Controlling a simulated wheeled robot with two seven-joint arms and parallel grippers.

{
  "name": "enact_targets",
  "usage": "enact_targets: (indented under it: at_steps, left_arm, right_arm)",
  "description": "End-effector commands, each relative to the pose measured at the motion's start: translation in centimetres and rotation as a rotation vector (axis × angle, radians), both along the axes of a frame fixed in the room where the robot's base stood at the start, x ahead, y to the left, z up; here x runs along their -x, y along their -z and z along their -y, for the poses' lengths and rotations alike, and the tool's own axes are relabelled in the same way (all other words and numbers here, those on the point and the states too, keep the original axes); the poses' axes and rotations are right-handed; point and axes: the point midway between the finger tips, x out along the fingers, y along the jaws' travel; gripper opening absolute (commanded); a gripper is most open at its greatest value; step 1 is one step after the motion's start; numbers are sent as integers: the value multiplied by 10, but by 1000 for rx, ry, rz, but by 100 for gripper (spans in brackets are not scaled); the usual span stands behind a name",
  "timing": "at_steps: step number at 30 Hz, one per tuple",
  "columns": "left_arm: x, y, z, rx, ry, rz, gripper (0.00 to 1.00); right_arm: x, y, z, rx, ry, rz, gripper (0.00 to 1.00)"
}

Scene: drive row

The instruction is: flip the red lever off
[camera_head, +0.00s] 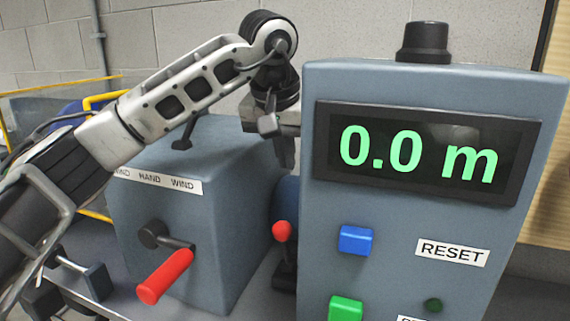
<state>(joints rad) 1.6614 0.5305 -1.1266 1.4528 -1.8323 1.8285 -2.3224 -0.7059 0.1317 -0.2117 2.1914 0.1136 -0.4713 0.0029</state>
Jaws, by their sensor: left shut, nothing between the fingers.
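A small lever with a red knob (282,231) stands about upright on a dark base, between the blue-grey hand-wind box and the display box. My left gripper (285,155) points down above the red knob, apart from it in the picture. Its fingers look shut and empty, and the display box's left edge hides part of it. My right gripper is not in view.
The display box (403,237) reads 0.0 m and carries a blue button (355,240), a green button (345,308) and a RESET label. The hand-wind box (184,232) has a crank with a red grip (165,277) sticking out at the front.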

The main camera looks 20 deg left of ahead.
Motion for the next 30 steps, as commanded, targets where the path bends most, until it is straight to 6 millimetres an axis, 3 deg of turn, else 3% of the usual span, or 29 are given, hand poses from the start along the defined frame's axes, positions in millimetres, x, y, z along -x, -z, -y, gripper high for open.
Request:
enact_targets:
  at_steps: [11,19,30]
  left_arm:
    - [-27,77,1,-1,1,-4,0]
    - [2,92,1,0,1,-2,0]
    - [7,95,0,0,-1,0,0]
  right_arm:
    - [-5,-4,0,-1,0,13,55]
    - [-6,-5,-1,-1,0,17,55]
    - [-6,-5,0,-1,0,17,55]
